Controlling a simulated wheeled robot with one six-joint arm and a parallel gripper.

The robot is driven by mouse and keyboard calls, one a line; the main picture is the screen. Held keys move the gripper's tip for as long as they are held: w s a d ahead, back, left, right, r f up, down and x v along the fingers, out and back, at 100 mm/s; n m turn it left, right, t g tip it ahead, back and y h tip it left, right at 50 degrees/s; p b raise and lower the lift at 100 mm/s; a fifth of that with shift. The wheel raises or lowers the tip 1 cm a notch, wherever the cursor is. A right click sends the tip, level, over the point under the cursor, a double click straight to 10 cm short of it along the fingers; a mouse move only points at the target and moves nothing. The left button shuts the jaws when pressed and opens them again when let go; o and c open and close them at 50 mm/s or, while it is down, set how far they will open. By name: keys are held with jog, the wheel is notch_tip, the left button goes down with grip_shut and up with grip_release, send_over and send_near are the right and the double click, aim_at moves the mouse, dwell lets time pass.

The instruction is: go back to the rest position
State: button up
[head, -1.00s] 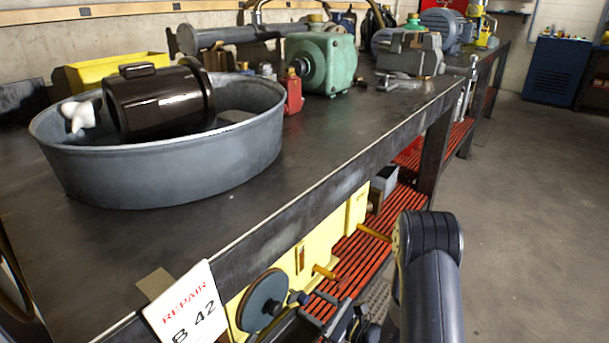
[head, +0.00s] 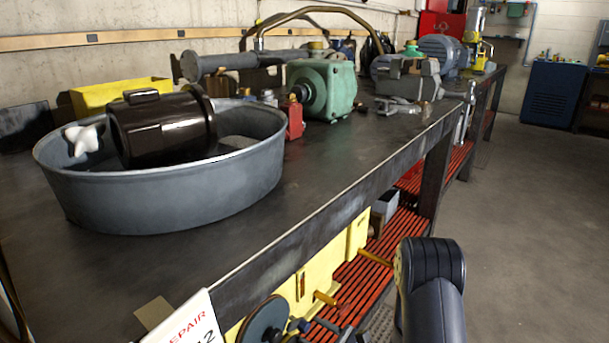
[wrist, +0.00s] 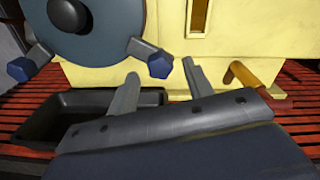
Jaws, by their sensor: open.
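My gripper (wrist: 160,85) shows in the wrist view with its two fingers apart and nothing between them. It points at the yellow machine (wrist: 275,30) under the bench, near a grey-blue disc (wrist: 110,22) with blue-capped arms. In the head view my arm rises at the lower right, beside the bench edge, and the gripper's fingertips cannot be made out there. A white tag (head: 195,320) with red "REPAIR" lettering hangs at the bench's front edge, partly cut off by the frame. A dark brown motor (head: 160,128) sits in a grey round tub (head: 170,195) on the bench.
The bench (head: 330,185) also bears a green pump (head: 325,88), a red can (head: 294,118) and a yellow bin (head: 120,93). A red slatted shelf (head: 365,275) runs below. A black tray (wrist: 60,120) lies near my gripper. The floor at right is clear.

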aim_at(308, 328)
jog(key=p+v, duration=0.2)
jog(key=v, duration=0.7)
jog(key=b+x, duration=0.2)
jog(key=x, duration=0.8)
jog(key=shift+b, duration=0.3)
jog(key=shift+w+a+r+p, duration=0.15)
jog(key=shift+a+r+p, duration=0.05)
jog(key=shift+p, duration=0.15)
jog(key=shift+d+m+p, duration=0.2)
jog(key=shift+m+p, duration=0.25)
jog(key=shift+m, duration=0.05)
jog(key=p+v, duration=0.2)
jog(key=v, duration=0.9)
jog(key=w+a+n+b, duration=0.1)
jog(key=w+a, duration=0.1)
jog(key=a, duration=0.1)
jog(key=w+a+n+b, duration=0.1)
jog(key=w+a+n, duration=0.1)
jog(key=a, duration=0.1)
jog(key=w+a+n+b, duration=0.1)
jog(key=w+a, duration=0.2)
jog(key=shift+a+f+n+b, duration=0.2)
jog(key=shift+a+n+b, duration=0.1)
jog(key=shift+a+n, duration=0.1)
jog(key=shift+w+a+r, duration=0.1)
jog(key=shift+w+a, duration=0.15)
jog(key=shift+a, duration=0.05)
